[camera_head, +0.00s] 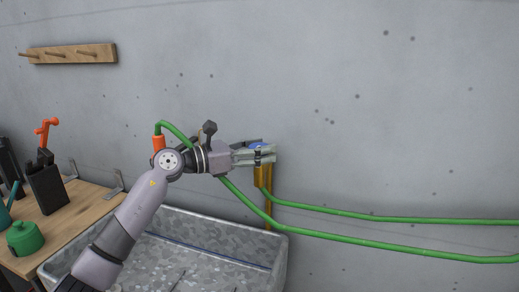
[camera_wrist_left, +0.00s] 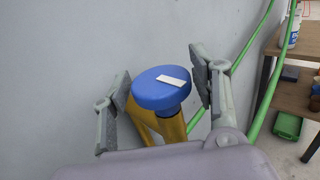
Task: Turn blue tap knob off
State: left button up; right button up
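The blue tap knob (camera_wrist_left: 155,95) is a round blue disc with a white bar mark on top, on a yellow tap pipe (camera_wrist_left: 170,128). In the left wrist view it sits between the two fingers of my left gripper (camera_wrist_left: 163,88), which is open, with a gap visible on the left and a narrower one on the right. In the head view my left gripper (camera_head: 266,154) is at the wall over the yellow pipe (camera_head: 263,178), and only a bit of the blue knob (camera_head: 257,145) shows between its fingers. My right gripper is out of view.
A green hose (camera_head: 390,219) runs along the wall beside the tap. A grey metal trough (camera_head: 200,222) stands below my left arm. A wooden bench (camera_head: 75,222) with a green can (camera_head: 25,238) and a black holder (camera_head: 46,188) is at the left. A peg rail (camera_head: 70,53) hangs above.

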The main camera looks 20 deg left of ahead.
pick_arm(q)
jog(key=shift+o, duration=0.5)
jog(key=shift+s+a, duration=0.1)
jog(key=v, duration=1.1)
jog(key=shift+s+a, duration=0.25)
jog(key=shift+s, duration=0.1)
